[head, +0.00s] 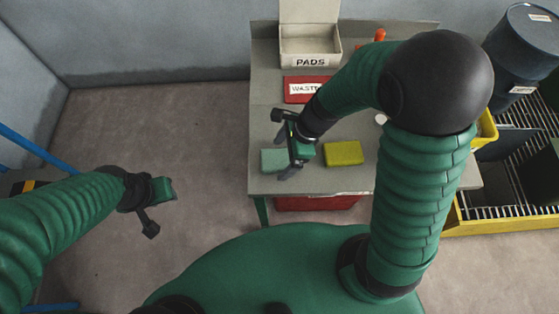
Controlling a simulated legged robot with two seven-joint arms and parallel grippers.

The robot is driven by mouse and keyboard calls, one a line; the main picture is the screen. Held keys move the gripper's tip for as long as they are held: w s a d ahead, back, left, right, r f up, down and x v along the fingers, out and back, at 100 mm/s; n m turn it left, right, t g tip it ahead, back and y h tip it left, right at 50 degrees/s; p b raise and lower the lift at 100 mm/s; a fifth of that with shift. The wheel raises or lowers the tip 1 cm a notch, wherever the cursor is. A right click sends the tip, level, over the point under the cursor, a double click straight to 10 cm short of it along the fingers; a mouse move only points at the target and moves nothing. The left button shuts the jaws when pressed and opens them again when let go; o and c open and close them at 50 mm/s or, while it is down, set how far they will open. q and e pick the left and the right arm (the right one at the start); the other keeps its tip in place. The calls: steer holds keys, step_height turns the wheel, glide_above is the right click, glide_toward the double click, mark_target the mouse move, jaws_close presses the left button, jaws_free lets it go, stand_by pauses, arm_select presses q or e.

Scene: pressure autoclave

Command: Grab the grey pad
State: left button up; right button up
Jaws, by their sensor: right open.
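A pale grey-green pad (273,161), the closest match to the grey pad, lies flat near the front left of the grey table (262,120). My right gripper (288,157) is open over the right part of this pad and hides some of it. I cannot tell whether its fingers touch the pad. A yellow pad (343,153) lies to the right of the gripper. My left gripper (158,207) hangs over the floor, left of the table and away from the pads; whether its jaws are open is unclear.
A box marked PADS (310,50) stands at the table's back, with a red WASTE container (302,88) in front of it. A red bin (315,203) is under the table. A blue drum (520,50) and yellow-edged grating (515,212) are at right.

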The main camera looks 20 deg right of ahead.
steer(key=shift+a+f, duration=0.15)
steer(key=shift+f, duration=0.15)
steer(key=shift+d, duration=0.25)
steer(key=c, duration=0.7)
steer(key=shift+a, duration=0.1)
steer(key=c, duration=0.7)
steer(key=shift+r, duration=0.1)
steer(key=shift+c, duration=0.2)
